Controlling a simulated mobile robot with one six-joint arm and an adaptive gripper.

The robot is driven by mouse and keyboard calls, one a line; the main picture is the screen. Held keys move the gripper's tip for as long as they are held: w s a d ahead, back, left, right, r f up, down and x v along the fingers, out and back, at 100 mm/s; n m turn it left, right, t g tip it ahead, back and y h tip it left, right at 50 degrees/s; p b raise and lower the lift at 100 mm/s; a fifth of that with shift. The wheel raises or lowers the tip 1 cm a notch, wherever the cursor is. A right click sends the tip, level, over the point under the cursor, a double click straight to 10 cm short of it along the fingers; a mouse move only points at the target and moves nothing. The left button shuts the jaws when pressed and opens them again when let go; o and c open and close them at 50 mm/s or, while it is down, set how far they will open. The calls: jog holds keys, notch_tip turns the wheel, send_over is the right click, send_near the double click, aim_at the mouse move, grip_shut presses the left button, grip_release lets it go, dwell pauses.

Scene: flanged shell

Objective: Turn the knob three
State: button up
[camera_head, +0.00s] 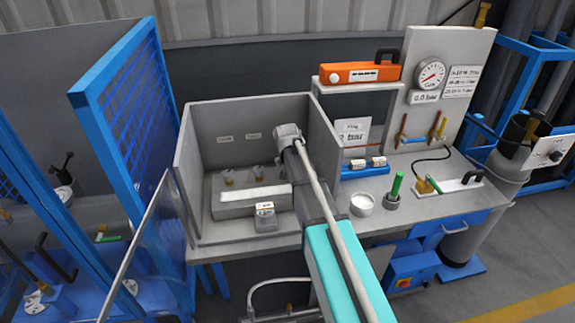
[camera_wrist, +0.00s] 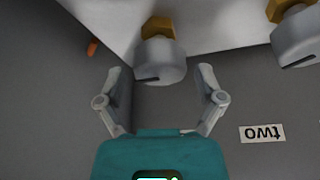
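In the wrist view a grey round knob (camera_wrist: 160,66) with a dark slot mark and a brass stem stands between and slightly ahead of my open gripper's fingertips (camera_wrist: 160,80). The fingers appear apart from it. In the head view my gripper (camera_head: 289,138) is at the back of the grey booth, right of two small knobs (camera_head: 229,178) (camera_head: 257,172).
Grey booth walls (camera_head: 180,150) stand close on the left and right. A pale block (camera_head: 236,200) and a small labelled box (camera_head: 265,216) are on the booth floor. An orange case (camera_head: 360,72), a white cup (camera_head: 362,204) and a green-handled tool (camera_head: 396,186) are to the right.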

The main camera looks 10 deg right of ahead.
jog(key=shift+n, duration=0.6)
